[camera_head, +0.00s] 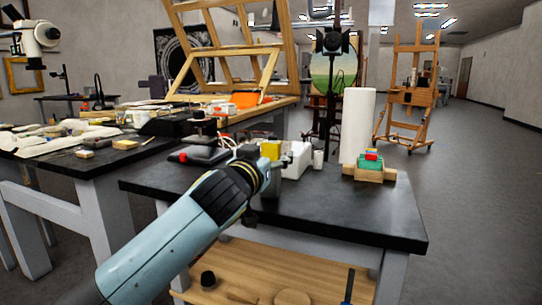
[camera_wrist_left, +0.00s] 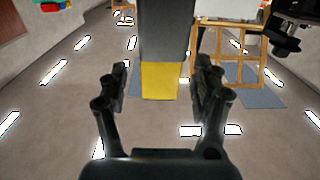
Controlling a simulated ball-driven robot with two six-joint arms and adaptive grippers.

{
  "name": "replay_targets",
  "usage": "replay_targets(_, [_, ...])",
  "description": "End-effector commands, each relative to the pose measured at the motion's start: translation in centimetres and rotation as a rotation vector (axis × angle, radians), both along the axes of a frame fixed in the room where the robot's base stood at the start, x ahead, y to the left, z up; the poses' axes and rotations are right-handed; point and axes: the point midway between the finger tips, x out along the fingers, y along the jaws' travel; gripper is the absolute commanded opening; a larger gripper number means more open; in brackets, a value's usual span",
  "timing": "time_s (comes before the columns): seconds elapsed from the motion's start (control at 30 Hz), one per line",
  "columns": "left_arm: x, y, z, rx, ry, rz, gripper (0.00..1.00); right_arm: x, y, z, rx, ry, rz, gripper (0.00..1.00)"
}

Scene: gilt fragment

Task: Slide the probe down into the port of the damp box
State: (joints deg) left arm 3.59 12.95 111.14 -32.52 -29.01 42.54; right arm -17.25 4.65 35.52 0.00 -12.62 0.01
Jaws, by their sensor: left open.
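A yellow block (camera_head: 270,149), which looks like the top of the probe, shows just above my left gripper (camera_head: 266,180) in the head view. In the left wrist view a grey body with a yellow end (camera_wrist_left: 160,80), likely the same probe, lies between the spread fingers of my left gripper (camera_wrist_left: 162,75). Gaps show on both sides of it. The gripper is open. A white box (camera_head: 297,158), perhaps the damp box, stands just right of the yellow block on the dark table. Its port cannot be made out. My right gripper is not in view.
The dark tabletop (camera_head: 345,210) is bare at its front right. A white paper roll (camera_head: 357,125) and a wooden tray (camera_head: 384,174) with coloured blocks stand at its back right. A dark device (camera_head: 203,155) with a red part stands left of the yellow block.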

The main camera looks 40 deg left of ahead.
Motion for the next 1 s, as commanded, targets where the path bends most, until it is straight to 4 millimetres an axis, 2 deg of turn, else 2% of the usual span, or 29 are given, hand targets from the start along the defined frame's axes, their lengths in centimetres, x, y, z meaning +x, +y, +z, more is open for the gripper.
replay_targets(0.13, [1.36,0.4,-0.12,0.0,0.001,0.0,0.65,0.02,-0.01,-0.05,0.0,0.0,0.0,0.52])
replay_targets(0.37, [1.46,0.42,-0.15,-0.001,0.002,0.0,0.65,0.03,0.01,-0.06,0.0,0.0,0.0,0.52])
replay_targets(0.83, [1.42,0.41,-0.16,-0.001,0.002,0.0,0.04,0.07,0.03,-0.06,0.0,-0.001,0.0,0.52])
replay_targets(1.0, [1.42,0.41,-0.14,0.0,0.001,0.0,0.04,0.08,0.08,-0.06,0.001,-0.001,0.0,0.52])
